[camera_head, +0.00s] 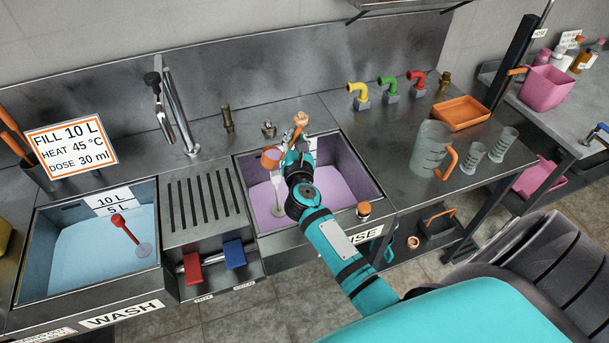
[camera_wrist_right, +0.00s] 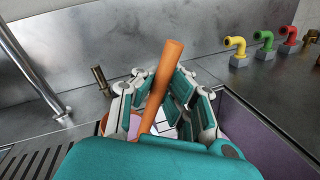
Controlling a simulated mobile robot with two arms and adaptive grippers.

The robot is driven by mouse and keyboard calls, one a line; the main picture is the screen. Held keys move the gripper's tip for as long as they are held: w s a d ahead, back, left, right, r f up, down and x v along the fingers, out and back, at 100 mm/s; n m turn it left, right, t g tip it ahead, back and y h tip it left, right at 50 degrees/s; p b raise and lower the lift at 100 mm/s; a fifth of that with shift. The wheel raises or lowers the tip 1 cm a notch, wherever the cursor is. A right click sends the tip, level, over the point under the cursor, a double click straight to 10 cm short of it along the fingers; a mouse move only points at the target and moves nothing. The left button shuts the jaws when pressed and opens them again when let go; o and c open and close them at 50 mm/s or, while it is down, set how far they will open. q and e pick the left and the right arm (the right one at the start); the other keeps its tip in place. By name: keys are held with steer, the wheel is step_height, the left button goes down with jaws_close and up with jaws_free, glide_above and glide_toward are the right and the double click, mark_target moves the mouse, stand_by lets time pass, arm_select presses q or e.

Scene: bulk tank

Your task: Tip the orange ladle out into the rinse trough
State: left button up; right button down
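The orange ladle (camera_head: 271,158) is held over the rinse trough (camera_head: 349,163) in the head view. Its bowl is tilted, and a pale streak runs from below it down to the purple liquid. My right gripper (camera_head: 299,158) is above the trough, its fingers closed around the ladle's handle. In the right wrist view the orange handle (camera_wrist_right: 162,85) rises between both fingers of the right gripper (camera_wrist_right: 160,98); the bowl is mostly hidden there. The trough holds purple liquid. My left gripper is not in view.
The wash basin (camera_head: 28,260) with blue liquid and a red-topped float lies left, past a slotted drainboard (camera_head: 197,203). A tall tap (camera_head: 178,110) stands behind. Yellow, green and red spouts, an orange tray (camera_head: 461,113) and a clear jug (camera_head: 430,150) stand right.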

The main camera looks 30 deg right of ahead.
steer(key=shift+s+d+f+m, duration=0.15)
steer(key=shift+s+d+m, duration=0.2)
steer(key=shift+d+m, duration=0.35)
steer(key=shift+s+d+f+b, duration=0.1)
steer(key=shift+d+f+b, duration=0.15)
steer(key=shift+d+b, duration=0.15)
steer(key=shift+s+d+f+m+b, duration=0.2)
steer(key=shift+d+f+m+b, duration=0.15)
steer(key=shift+d+f+b, duration=0.1)
steer(key=shift+s+d+f+m+b, duration=0.2)
steer(key=shift+d+f+m+b, duration=0.15)
steer(key=shift+d+f+b, duration=0.1)
steer(key=shift+s+d+f+m+b, duration=0.25)
steer(key=shift+d+f+m+b, duration=0.1)
steer(key=shift+d+m+b, duration=0.35)
stand_by(1.0)
steer(key=shift+s+d+f+m+y+b, duration=0.2)
steer(key=shift+f+m+y+b, duration=0.15)
steer(key=shift+m+b, duration=0.4)
stand_by(0.5)
steer(key=shift+d+f+m+b, duration=0.15)
steer(key=shift+f+m+b, duration=0.35)
steer(key=shift+f, duration=0.15)
steer(key=shift+d+f+m+b, duration=0.15)
steer(key=shift+f+m+b, duration=0.3)
steer(key=shift+f, duration=0.2)
steer(key=shift+s+d+f+m+b, duration=0.2)
steer(key=shift+f+m+b, duration=0.1)
steer(key=shift+f+m, duration=0.4)
stand_by(0.8)
